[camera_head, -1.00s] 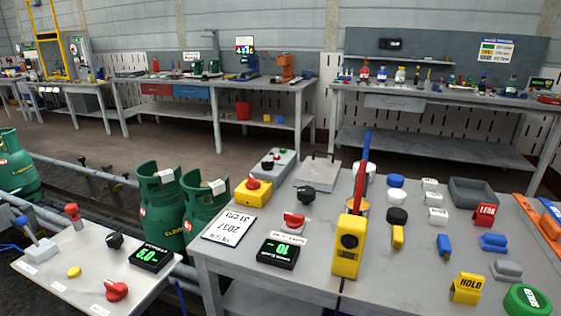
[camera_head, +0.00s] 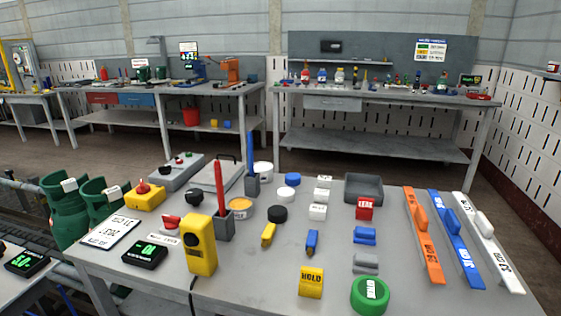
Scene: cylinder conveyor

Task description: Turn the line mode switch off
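No control in view carries a readable "line mode" label, so I cannot tell which one is the line mode switch. A yellow box with a red knob (camera_head: 143,197) sits at the left of the near table. A small red rotary knob (camera_head: 170,222) with a white label strip stands in front of it, and a black knob (camera_head: 194,198) is just behind and to the right. A grey control box (camera_head: 176,173) with small buttons lies at the back left. Neither of my grippers is in view.
The near table (camera_head: 335,268) holds a yellow handheld device (camera_head: 200,246), a pen holder (camera_head: 225,226), caps, blocks and three long coloured bars. Green gas cylinders (camera_head: 70,212) stand left of it. A second panel with a green display (camera_head: 27,262) is cut off at left.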

